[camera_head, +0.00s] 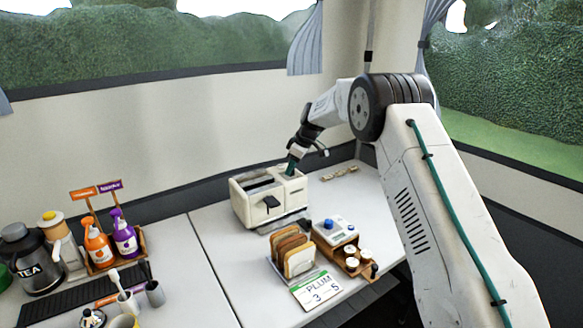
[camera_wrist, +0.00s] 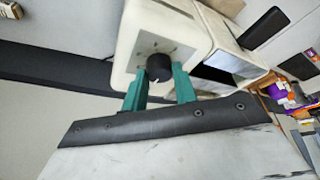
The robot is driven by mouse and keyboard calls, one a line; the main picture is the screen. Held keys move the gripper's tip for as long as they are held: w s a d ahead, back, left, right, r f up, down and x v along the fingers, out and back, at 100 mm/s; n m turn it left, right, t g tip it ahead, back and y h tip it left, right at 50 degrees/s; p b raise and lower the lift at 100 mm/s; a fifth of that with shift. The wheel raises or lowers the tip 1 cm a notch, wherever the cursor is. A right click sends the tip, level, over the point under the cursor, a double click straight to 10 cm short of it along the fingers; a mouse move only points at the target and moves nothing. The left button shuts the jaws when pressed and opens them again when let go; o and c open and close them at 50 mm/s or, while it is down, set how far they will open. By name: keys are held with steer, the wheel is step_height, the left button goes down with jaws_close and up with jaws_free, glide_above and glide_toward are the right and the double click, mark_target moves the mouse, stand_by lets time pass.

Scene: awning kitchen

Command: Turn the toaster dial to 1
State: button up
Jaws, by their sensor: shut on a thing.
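The white toaster (camera_head: 250,212) stands on the counter near the back wall, with dark slots on top and a black lever on its front. In the wrist view its white end face (camera_wrist: 128,50) carries a round black dial (camera_wrist: 158,67) with small marks around it. The marks are too small to read, so I cannot tell the setting. My gripper (camera_head: 290,168) reaches down to the toaster's top right part. In the wrist view its green fingers (camera_wrist: 159,80) are shut on the dial, one on each side. The dial is hidden in the head view.
Small beige pieces (camera_head: 340,173) lie behind right.

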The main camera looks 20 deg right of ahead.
mark_target(300, 176)
steer(key=shift+n+g, duration=0.3)
steer(key=shift+n, duration=0.4)
steer(key=o, duration=1)
steer(key=v, duration=0.7)
steer(key=shift+d+r, duration=0.25)
steer(key=shift+r, duration=0.1)
